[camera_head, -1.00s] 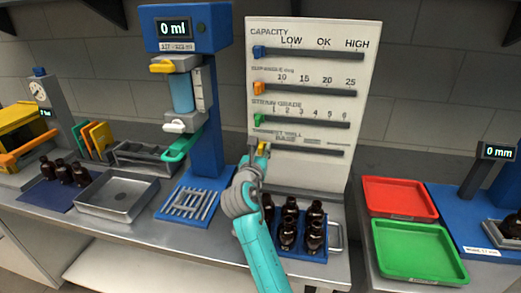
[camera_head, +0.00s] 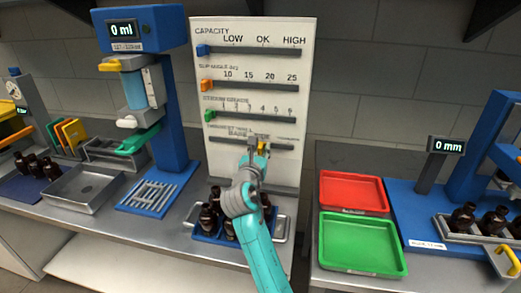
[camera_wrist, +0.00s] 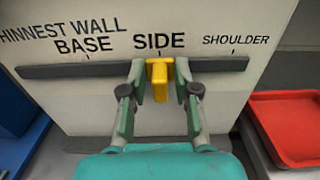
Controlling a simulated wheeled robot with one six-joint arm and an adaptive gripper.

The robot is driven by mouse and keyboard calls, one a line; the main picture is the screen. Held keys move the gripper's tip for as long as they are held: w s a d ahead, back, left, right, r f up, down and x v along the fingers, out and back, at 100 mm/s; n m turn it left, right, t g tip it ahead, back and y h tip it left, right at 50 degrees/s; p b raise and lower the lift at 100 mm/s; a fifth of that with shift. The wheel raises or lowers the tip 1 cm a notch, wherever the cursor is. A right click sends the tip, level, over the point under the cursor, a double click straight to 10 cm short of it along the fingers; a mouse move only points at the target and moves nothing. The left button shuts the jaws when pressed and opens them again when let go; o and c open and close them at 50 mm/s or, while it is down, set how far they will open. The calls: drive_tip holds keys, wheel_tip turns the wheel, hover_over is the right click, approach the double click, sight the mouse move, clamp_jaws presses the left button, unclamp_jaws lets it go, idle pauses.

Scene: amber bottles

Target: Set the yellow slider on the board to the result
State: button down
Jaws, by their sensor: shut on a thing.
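The white board (camera_head: 300,100) stands upright with several slots and labels. Its bottom slot, marked THINNEST WALL, has BASE, SIDE and SHOULDER marks. The yellow slider (camera_wrist: 159,84) sits in that slot under the word SIDE, with BASE to the left and SHOULDER to the right. In the head view the yellow slider (camera_head: 262,147) shows partly behind my gripper (camera_head: 258,145). In the wrist view my gripper (camera_wrist: 160,85) has a finger on each side of the slider and is shut on it.
Blue (camera_head: 203,50), orange (camera_head: 206,85) and green (camera_head: 210,116) sliders stay at the left of the upper slots. Dark bottles (camera_head: 210,214) stand in a tray below the board. A red tray (camera_head: 350,178) and a green tray (camera_head: 360,270) lie to the right.

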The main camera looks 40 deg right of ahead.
drive_tip(key=c, duration=1.2)
unclamp_jaws()
drive_tip(key=shift+o, duration=0.2)
drive_tip(key=v, duration=1.2)
